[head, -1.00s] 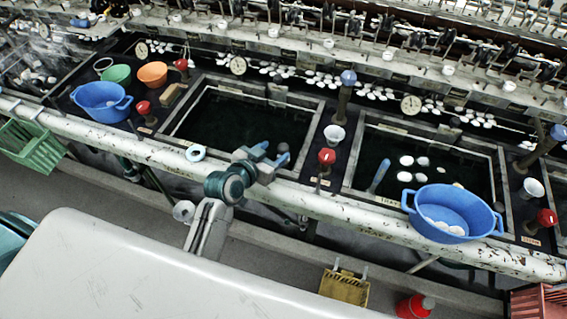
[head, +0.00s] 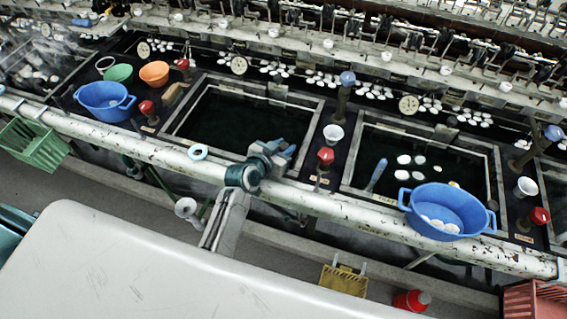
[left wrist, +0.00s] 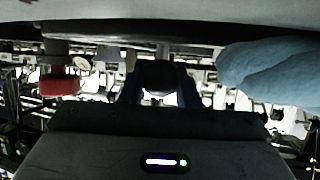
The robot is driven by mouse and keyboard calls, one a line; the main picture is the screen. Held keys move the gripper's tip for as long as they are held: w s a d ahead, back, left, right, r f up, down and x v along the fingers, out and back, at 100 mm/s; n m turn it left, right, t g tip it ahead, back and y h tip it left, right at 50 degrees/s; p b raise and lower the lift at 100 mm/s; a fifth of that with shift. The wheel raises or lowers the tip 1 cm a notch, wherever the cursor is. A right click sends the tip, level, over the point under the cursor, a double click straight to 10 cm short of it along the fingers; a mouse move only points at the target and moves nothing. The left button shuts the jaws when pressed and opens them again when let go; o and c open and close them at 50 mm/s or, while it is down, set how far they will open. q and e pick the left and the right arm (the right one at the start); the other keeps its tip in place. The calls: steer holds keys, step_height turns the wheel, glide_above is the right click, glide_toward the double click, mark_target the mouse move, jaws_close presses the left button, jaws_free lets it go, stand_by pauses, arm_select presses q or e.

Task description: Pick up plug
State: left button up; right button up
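My left gripper (head: 284,150) reaches over the white front pipe at the near right corner of the middle basin (head: 245,124). Its two blue fingers stand apart. In the left wrist view, a dark rounded thing, which looks like the plug (left wrist: 156,74), shows between the fingers of my left gripper (left wrist: 158,88). I cannot tell whether the fingers touch it. In the head view the fingers hide the plug. A similar dark knob (head: 453,121) stands at the back of the right basin. My right gripper is in neither view.
The white pipe (head: 345,208) runs along the front. A red knob (head: 326,156) and a white cup (head: 333,134) stand right of the gripper. A blue tub (head: 447,210) with white cocoons sits at the right basin.

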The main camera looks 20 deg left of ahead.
arm_select(q)
jaws_close()
